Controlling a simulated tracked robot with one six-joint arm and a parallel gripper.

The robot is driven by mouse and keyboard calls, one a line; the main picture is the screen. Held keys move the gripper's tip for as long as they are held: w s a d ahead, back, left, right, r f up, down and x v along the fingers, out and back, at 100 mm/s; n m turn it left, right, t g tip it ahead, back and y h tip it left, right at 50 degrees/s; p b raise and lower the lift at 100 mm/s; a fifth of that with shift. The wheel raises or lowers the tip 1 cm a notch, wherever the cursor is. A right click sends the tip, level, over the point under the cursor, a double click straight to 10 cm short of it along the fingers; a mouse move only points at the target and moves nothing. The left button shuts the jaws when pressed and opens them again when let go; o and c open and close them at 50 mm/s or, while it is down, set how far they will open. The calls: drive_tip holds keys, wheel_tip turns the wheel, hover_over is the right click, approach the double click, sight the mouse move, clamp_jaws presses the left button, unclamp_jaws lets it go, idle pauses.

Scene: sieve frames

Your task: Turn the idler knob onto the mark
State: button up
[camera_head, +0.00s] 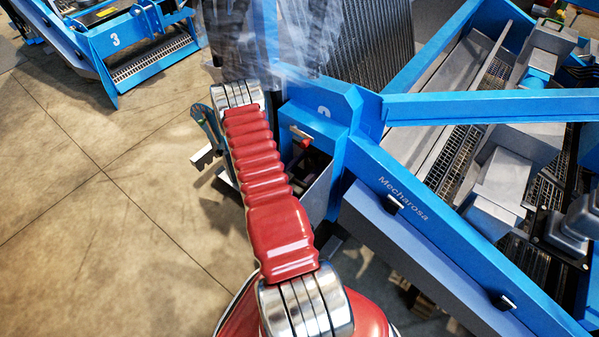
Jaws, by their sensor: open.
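My red ribbed arm reaches up from the bottom middle to a silver joint. Just left of and below that joint, partly hidden behind the arm, pale metal jaw parts of my gripper (210,166) show, open, with nothing seen between them. They are beside the left end of the blue machine (355,140). A small red part with a pale edge (302,137) sits on that end, right of my arm, above a dark recess. I cannot tell whether it belongs to the idler. I cannot make out the idler knob or its mark; my arm covers part of this area.
Grey screens and boxes fill the blue frame on the right. Black-and-silver latches (395,202) stick out from its side beam. Another blue machine marked 3 (135,45) stands at the upper left. The concrete floor (90,220) at left is clear.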

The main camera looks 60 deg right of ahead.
drive_tip(key=w+a, duration=0.2)
drive_tip(key=a, duration=1.1)
drive_tip(key=shift+a, duration=0.2)
drive_tip(key=shift+w, duration=0.1)
idle(0.4)
